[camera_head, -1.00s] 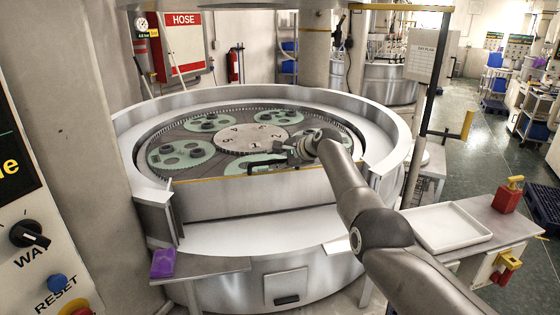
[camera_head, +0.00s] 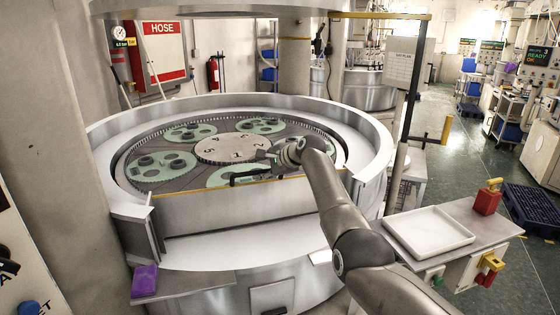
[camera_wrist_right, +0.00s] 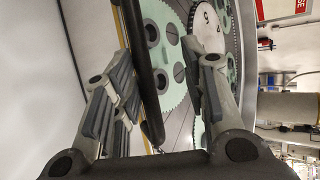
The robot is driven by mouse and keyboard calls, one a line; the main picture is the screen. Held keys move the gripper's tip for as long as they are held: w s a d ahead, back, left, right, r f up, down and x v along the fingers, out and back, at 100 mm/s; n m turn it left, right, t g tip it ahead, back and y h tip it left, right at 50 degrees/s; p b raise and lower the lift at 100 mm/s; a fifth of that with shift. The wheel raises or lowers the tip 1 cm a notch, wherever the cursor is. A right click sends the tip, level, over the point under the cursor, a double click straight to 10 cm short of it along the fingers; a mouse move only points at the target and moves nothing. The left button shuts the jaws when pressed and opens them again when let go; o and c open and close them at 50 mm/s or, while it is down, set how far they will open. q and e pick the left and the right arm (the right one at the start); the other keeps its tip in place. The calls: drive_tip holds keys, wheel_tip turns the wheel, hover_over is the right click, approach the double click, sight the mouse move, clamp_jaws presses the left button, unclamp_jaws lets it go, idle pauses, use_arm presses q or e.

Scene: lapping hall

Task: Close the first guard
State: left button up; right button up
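The guard (camera_head: 240,205) is a pale upright panel with a yellow top edge, at the front of the round lapping machine. Its black bar handle (camera_head: 247,179) lies along that top edge. My right gripper (camera_head: 272,160) is over the edge at the handle's right part. In the right wrist view the fingers are spread, with the black handle (camera_wrist_right: 142,75) running between them and the yellow edge (camera_wrist_right: 124,30) beside it. I cannot tell whether a finger touches the handle. My left gripper is not in view.
Green gear-edged carriers (camera_head: 162,168) lie on the plate around a numbered hub (camera_head: 228,149). A post with a yellow arm (camera_head: 380,15) stands right of the machine. A side table holds a white tray (camera_head: 428,231) and a red can (camera_head: 487,200). A purple item (camera_head: 144,280) lies front left.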

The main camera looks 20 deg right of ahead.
drive_tip(key=v, duration=1.1)
idle(0.3)
